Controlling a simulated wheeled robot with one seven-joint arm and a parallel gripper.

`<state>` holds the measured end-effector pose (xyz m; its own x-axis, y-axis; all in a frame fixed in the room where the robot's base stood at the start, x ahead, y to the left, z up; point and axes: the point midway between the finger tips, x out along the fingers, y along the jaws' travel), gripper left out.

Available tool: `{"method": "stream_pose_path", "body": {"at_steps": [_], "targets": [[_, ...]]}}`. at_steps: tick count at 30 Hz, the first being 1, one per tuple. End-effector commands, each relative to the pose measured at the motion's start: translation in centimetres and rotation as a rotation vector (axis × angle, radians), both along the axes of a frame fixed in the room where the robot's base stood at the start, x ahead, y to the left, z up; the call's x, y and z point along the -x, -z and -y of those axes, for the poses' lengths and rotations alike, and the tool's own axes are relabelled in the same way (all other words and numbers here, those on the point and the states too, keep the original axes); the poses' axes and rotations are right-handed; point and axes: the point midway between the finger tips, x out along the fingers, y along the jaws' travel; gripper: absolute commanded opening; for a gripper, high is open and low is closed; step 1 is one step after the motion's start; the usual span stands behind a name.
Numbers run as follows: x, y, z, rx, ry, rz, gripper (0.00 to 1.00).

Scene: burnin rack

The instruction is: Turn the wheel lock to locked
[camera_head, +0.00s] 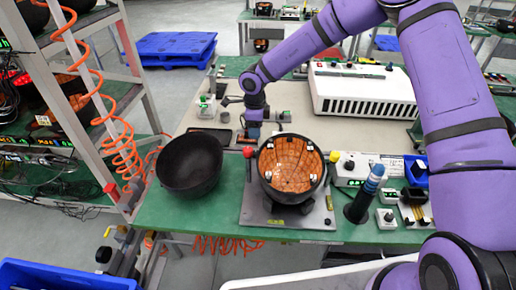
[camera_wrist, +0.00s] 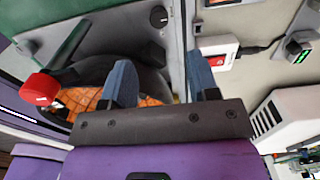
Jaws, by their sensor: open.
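My gripper (camera_head: 253,133) points down over the bench, behind the fixture plate (camera_head: 258,215). Its two blue fingers stand apart and empty in the wrist view (camera_wrist: 162,80). A red-knobbed lever (camera_head: 248,152) stands at the plate's back left, close to my gripper; its red knob also shows in the wrist view (camera_wrist: 41,87). A black dial with a pale mark (camera_wrist: 158,17) sits on the grey plate, beyond the fingers. I cannot tell which of these is the wheel lock, or its setting. My gripper appears to touch neither.
A black bowl with an orange inside (camera_head: 290,165) sits on the fixture. An empty black bowl (camera_head: 190,163) stands left of it. A white vented box (camera_head: 365,95) is behind right. A blue-topped tool (camera_head: 366,190) and small boxes crowd the right side.

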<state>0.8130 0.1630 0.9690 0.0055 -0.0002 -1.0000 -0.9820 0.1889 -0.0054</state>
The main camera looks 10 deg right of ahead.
Motion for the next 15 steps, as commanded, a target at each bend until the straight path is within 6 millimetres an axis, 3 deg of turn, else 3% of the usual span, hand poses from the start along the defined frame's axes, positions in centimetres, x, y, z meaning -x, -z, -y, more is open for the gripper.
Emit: {"method": "stream_pose_path", "body": {"at_steps": [5, 15], "targets": [[0.2, 1.5, -0.1, 0.0, 0.003, -0.01, 0.55], [0.1, 7.3, -0.1, -0.001, 0.002, -0.008, 0.55]]}}
